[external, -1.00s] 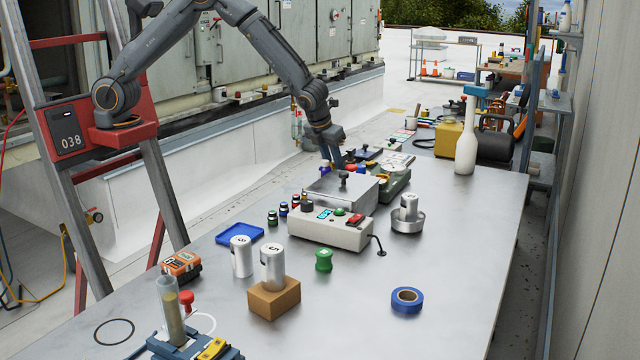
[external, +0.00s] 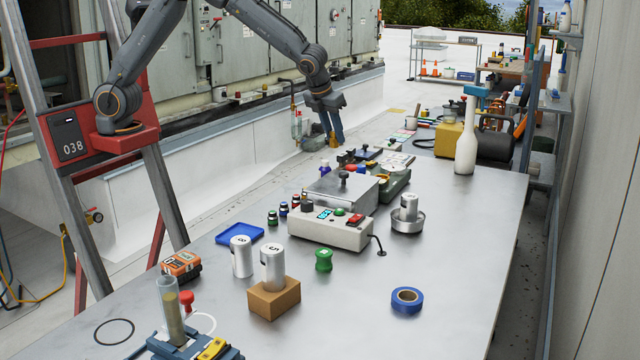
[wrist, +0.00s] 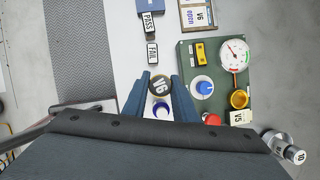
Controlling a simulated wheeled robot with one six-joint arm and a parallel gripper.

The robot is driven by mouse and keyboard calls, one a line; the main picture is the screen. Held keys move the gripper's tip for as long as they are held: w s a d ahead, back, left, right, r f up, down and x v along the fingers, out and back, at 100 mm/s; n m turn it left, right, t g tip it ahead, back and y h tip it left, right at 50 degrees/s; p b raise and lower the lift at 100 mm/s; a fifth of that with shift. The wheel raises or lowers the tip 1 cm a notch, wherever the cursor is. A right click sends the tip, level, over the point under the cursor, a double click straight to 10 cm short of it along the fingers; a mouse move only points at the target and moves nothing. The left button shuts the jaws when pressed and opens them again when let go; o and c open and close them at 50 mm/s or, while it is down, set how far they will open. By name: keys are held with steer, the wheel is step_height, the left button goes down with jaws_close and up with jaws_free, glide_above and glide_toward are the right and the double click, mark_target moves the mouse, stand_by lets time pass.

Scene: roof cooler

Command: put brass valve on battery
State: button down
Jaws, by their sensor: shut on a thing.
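My gripper (external: 332,142) is shut on a small brass-coloured piece, the brass valve (external: 333,140), held above the far left edge of the table. In the wrist view its round top, marked V6 (wrist: 160,88), sits between my blue fingers. An orange and black block (external: 181,266), which looks like the battery, lies on the near left of the table, well away from my gripper. It is not in the wrist view.
A metal box (external: 342,190) and a grey control box (external: 318,229) stand mid-table. A green gauge panel (wrist: 190,60) is right of my fingers. Silver cylinders, one on a brown block (external: 274,300), stand near the orange block. The front right table is mostly clear.

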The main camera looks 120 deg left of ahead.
steer(key=w+d+r+m+t, duration=0.1)
steer(key=w+d+m, duration=0.15)
steer(key=d, duration=0.65)
steer(key=w+d+m, duration=0.1)
steer(key=w+d, duration=0.3)
steer(key=d, duration=0.6)
steer(key=m+t+h+p, duration=0.2)
steer(key=m+h+p, duration=0.15)
steer(key=m, duration=0.55)
glide_above(188, 261)
steer(key=s, duration=0.2)
steer(key=f, duration=0.6)
steer(key=shift+d+f, duration=0.2)
steer(key=shift+f, duration=0.1)
steer(key=c, duration=1.4)
jaws_free()
steer(key=shift+c, duration=0.2)
